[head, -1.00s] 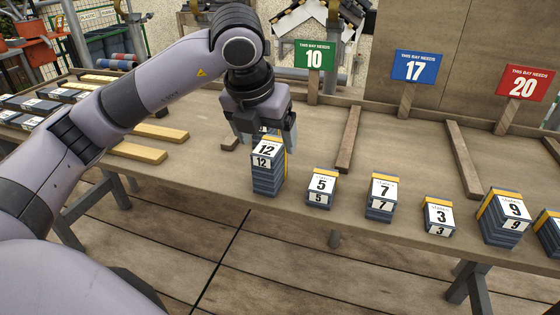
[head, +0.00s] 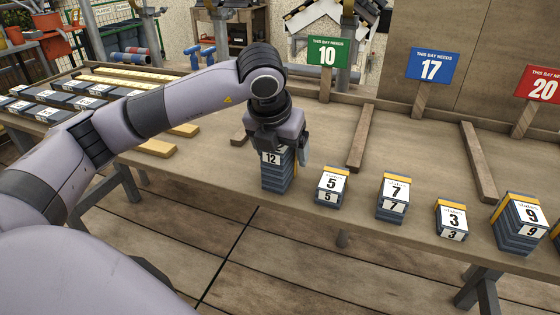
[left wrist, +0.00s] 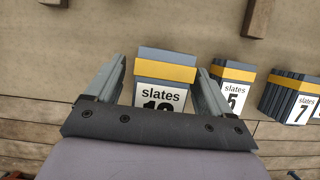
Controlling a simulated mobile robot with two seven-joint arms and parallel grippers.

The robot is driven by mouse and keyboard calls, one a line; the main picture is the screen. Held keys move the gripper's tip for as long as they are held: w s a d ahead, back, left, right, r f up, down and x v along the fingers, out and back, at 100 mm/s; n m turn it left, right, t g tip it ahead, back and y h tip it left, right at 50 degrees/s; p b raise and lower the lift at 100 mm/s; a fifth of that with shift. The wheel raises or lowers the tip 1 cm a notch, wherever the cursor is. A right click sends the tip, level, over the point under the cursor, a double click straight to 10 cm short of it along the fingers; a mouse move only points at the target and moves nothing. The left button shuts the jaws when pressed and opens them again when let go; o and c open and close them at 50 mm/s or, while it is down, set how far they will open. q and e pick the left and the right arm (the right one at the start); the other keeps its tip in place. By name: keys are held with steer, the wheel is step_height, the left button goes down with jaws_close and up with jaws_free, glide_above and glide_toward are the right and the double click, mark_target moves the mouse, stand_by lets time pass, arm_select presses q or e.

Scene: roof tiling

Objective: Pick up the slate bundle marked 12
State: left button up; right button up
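The slate bundle marked 12 (head: 277,175) is a tall grey stack with a white label, standing near the front edge of the table. My left gripper (head: 276,152) is lowered over its top and hides the upper part of it in the head view. In the left wrist view the bundle (left wrist: 163,72), with its yellow band, sits between the two spread fingers of my left gripper (left wrist: 165,85). Gaps show between the fingers and the bundle's sides. My right gripper is not in view.
Bundles marked 5 (head: 331,186), 7 (head: 393,198), 3 (head: 452,219) and 9 (head: 520,225) stand in a row to the right. Signs for 10 (head: 327,53), 17 (head: 434,66) and 20 (head: 545,86) stand behind. Wooden strips (head: 360,138) divide the table.

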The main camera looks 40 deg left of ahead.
arm_select(q)
steer(key=shift+r, duration=0.1)
steer(key=c, duration=1.4)
steer(key=shift+o, duration=0.2)
